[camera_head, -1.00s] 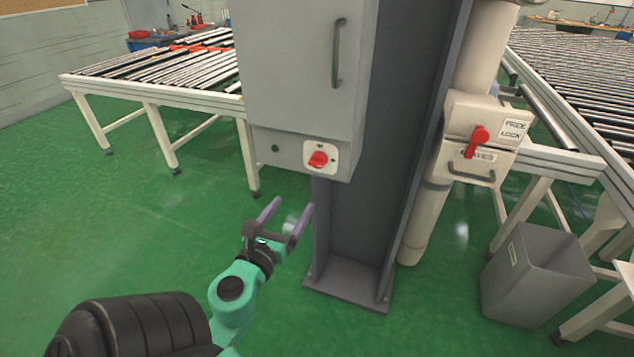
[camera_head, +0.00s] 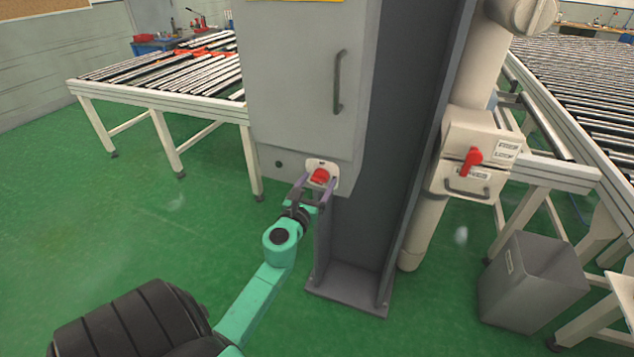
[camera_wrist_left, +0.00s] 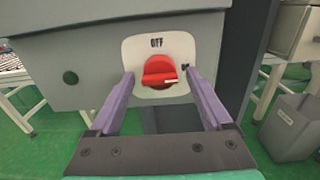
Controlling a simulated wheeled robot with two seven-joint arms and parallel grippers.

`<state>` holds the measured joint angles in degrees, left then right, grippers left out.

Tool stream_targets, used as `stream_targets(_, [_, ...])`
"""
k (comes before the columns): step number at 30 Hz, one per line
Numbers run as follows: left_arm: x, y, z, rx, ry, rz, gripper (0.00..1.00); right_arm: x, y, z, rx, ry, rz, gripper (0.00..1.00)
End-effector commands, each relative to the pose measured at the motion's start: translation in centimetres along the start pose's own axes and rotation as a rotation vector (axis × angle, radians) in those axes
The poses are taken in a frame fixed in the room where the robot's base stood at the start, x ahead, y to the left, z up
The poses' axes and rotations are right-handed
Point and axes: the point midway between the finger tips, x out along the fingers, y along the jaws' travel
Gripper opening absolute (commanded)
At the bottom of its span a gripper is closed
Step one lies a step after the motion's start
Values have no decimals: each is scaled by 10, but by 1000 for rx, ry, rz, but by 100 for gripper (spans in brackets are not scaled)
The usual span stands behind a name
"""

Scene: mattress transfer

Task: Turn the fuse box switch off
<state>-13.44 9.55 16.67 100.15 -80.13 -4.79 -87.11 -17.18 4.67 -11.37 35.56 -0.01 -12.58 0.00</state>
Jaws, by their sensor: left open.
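The grey fuse box (camera_head: 300,90) is fixed to a dark steel column in the head view. Its red rotary switch (camera_head: 320,176) sits on a white plate at the box's lower front; in the left wrist view the switch (camera_wrist_left: 160,72) shows below the word OFF, and its white mark points right, toward lettering partly hidden by a finger. My left gripper (camera_head: 315,184) is open, its two purple fingers (camera_wrist_left: 158,82) on either side of the switch, close to the plate. I cannot tell whether they touch the knob. My right gripper is not in view.
The dark column (camera_head: 375,150) stands right of the box. A beige unit with a red lever (camera_head: 470,160) is further right, above a grey bin (camera_head: 533,283). Roller conveyors stand at left (camera_head: 165,80) and right (camera_head: 575,100). Green floor is open at left.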

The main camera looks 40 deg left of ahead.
Motion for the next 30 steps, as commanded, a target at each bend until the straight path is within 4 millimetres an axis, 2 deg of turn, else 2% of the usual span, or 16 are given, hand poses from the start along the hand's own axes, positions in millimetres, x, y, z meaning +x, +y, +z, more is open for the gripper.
stream_targets(1, [0, 0, 0, 0, 0, 0, 82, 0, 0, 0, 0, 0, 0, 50])
stream_targets(2, [0, 0, 0, 0, 0, 0, 75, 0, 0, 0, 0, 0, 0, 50])
stream_targets(6, [0, 0, 0, 0, 0, 0, 21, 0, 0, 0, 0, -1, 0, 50])
stream_targets(8, [0, 0, 0, 0, 0, 0, 0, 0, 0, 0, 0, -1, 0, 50])
stream_targets(20, [-1, 0, 0, -59, 0, 1, 0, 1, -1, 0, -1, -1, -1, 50])
stream_targets(30, [-1, -1, -1, -294, 0, 0, 0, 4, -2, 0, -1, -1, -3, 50])
